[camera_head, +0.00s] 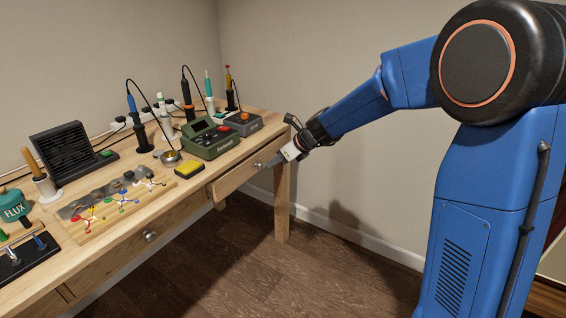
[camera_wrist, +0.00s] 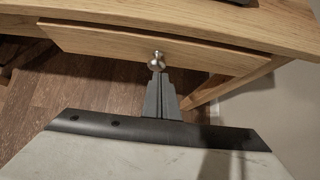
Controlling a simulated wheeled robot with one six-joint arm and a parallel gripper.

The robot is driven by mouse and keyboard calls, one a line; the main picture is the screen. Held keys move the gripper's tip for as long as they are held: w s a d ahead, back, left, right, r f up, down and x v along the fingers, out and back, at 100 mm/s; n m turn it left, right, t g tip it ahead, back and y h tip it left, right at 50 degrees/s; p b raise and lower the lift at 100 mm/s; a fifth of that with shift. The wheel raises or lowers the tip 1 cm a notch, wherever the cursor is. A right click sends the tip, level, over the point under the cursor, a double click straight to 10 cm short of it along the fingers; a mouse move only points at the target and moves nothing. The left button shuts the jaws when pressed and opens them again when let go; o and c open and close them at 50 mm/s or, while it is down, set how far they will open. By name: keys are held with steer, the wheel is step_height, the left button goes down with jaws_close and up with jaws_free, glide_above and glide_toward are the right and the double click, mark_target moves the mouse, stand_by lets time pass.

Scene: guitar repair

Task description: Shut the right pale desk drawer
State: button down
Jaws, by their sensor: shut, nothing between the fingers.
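The right pale desk drawer (camera_head: 236,180) stands out a little from the front of the wooden desk in the head view. In the wrist view, the drawer front (camera_wrist: 110,42) runs across the upper part, with a gap to the desk at its left end. Its round metal knob (camera_wrist: 156,62) is just beyond my fingertips. My gripper (camera_head: 271,163) is shut and empty, at the drawer front. The wrist view also shows the gripper (camera_wrist: 157,74) with its fingers together, at or very near the knob; I cannot tell whether they touch.
The other desk drawer, with its knob (camera_head: 150,236), looks flush at the left. The desktop (camera_head: 185,203) holds soldering tools, a green station (camera_head: 210,138), a yellow sponge (camera_head: 189,169) and several small items. A desk leg (camera_head: 282,205) stands right of the drawer. Open wooden floor (camera_head: 230,260) lies in front.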

mark_target(257, 158)
steer(key=shift+w+a, duration=0.4)
steer(key=shift+a, duration=0.1)
steer(key=w+a, duration=0.2)
steer(key=a, duration=0.1)
steer(key=shift+w+a, duration=0.25)
steer(key=shift+w, duration=0.05)
steer(key=shift+w+r, duration=0.1)
